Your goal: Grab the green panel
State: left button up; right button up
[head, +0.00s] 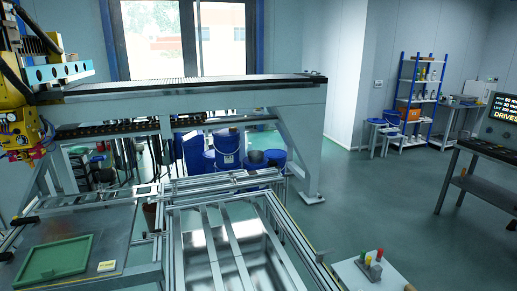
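The green panel (57,259) lies flat on a grey metal plate (112,221) at the lower left of the head view. It is a shallow rectangle with a raised rim. A small yellowish label or block (106,266) lies to its right on the same plate. Neither of my grippers shows in the head view, and nothing is seen touching the panel.
An aluminium frame with shiny slats (222,246) stands right of the plate. A large grey gantry beam (200,92) crosses behind, with a yellow machine head (18,128) at left. A white table (370,276) with coloured knobs is at lower right. The floor (385,205) at right is clear.

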aim_at(46, 262)
jog(key=u, duration=1.6)
jog(key=i+j+u, duration=0.15)
jog(key=i+u, duration=0.2)
jog(key=i, duration=0.15)
jog(key=i+j+z, duration=0.2)
jog(key=i, duration=0.25)
jog(key=i+j+z, duration=0.25)
jog(key=i, duration=0.15)
jog(key=i+j+z, duration=0.15)
jog(key=z, duration=0.25)
jog(key=i+j+z, duration=0.25)
jog(key=z, duration=0.2)
jog(key=i+j, duration=0.05)
jog(key=i, duration=0.05)
